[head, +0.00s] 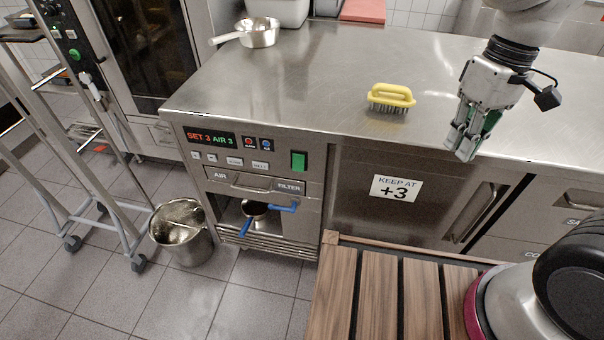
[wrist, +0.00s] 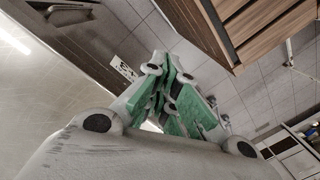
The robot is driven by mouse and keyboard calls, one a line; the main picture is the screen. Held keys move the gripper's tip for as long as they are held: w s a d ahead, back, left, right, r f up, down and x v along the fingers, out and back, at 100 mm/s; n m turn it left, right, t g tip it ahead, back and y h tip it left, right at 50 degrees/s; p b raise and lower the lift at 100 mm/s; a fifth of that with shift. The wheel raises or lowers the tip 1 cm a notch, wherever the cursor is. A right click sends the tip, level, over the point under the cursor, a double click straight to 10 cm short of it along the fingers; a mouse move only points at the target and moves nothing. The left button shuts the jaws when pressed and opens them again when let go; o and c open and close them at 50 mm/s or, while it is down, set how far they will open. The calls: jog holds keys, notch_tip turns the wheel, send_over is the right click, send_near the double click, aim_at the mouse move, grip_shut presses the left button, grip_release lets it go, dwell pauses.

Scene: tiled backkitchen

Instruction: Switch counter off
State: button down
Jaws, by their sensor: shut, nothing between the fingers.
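The counter (head: 330,75) is a stainless steel unit with a control panel on its front left, in the head view. Its display (head: 211,139) is lit and reads SET 3 and AIR 3. A green switch (head: 298,161) sits at the right of the panel; I cannot tell its position surely. My gripper (head: 462,147) is shut and empty, pointing down near the counter's front edge, well to the right of the switch. The wrist view shows its green-padded fingers (wrist: 165,100) together.
A yellow brush (head: 391,96) and a steel pan (head: 258,32) stand on the worktop. A bucket (head: 182,232) and trolley (head: 100,190) stand left. A slatted wooden surface (head: 380,290) is in front.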

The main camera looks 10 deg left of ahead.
aim_at(298, 162)
jog(key=s+a+f, duration=0.3)
jog(key=a+f, duration=0.2)
jog(key=a, duration=0.3)
jog(key=s+a+f+m+y, duration=0.1)
jog(key=s+a+f, duration=0.1)
jog(key=a+f, duration=0.5)
jog(key=s+a+f, duration=0.3)
jog(key=a+f, duration=0.1)
jog(key=a, duration=0.6)
jog(key=s+a+f+m+t+y, duration=0.1)
jog(key=s+a+f+m+t, duration=0.15)
jog(key=a+f+m, duration=0.4)
jog(key=s+a+f+m+t+y, duration=0.1)
jog(key=s+a+f+t, duration=0.2)
jog(key=f, duration=0.7)
jog(key=w+f+m+t, duration=0.2)
jog(key=w+m+t, duration=0.2)
jog(key=m, duration=0.2)
jog(key=w+d+r+m+t+h, duration=0.2)
jog(key=r+m+t, duration=0.1)
jog(key=r+m, duration=0.2)
jog(key=w+d+r+m+t+h, duration=0.1)
jog(key=w+d+r+m+t, duration=0.1)
jog(key=r, duration=0.5)
jog(key=w+m+t, duration=0.1)
jog(key=m+t, duration=0.1)
jog(key=m, duration=0.1)
jog(key=shift+w+d+h, duration=0.2)
jog(key=shift+d+h, duration=0.2)
jog(key=shift+w, duration=0.1)
